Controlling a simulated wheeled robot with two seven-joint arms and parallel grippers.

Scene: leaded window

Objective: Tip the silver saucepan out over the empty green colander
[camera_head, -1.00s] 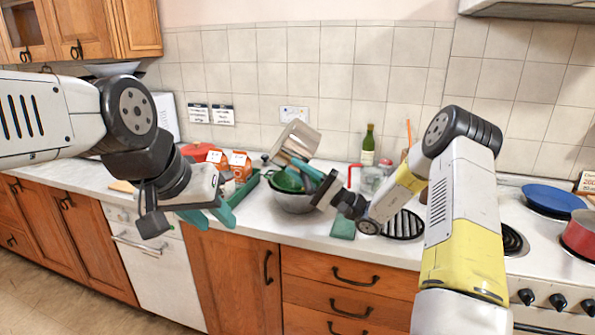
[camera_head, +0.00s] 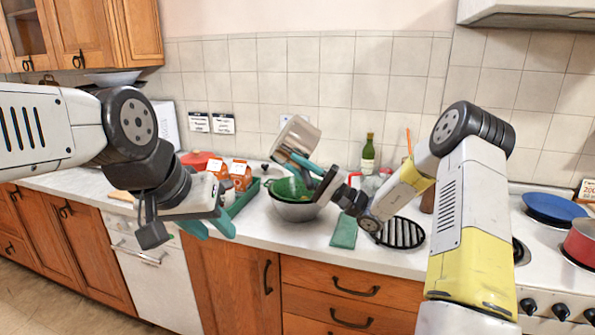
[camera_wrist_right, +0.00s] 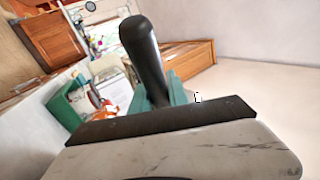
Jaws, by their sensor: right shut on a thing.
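The silver saucepan (camera_head: 296,137) is tilted in the air over the green colander (camera_head: 291,188). The colander sits in a grey metal bowl (camera_head: 294,211) on the counter, and the pan and gripper partly hide it. My right gripper (camera_head: 303,163) is shut on the pan's dark handle, which shows between its teal fingers in the right wrist view (camera_wrist_right: 146,58). The inside of the pan is not clearly visible. My left gripper (camera_head: 222,226) is open and empty in front of the counter, left of the bowl.
A green tray (camera_head: 243,197) and orange cartons (camera_head: 240,172) stand left of the bowl. A green cloth (camera_head: 344,231) and a black grate (camera_head: 400,233) lie to its right. A green bottle (camera_head: 368,154) stands behind. The stove holds a blue pan (camera_head: 554,207) and red pot (camera_head: 581,238).

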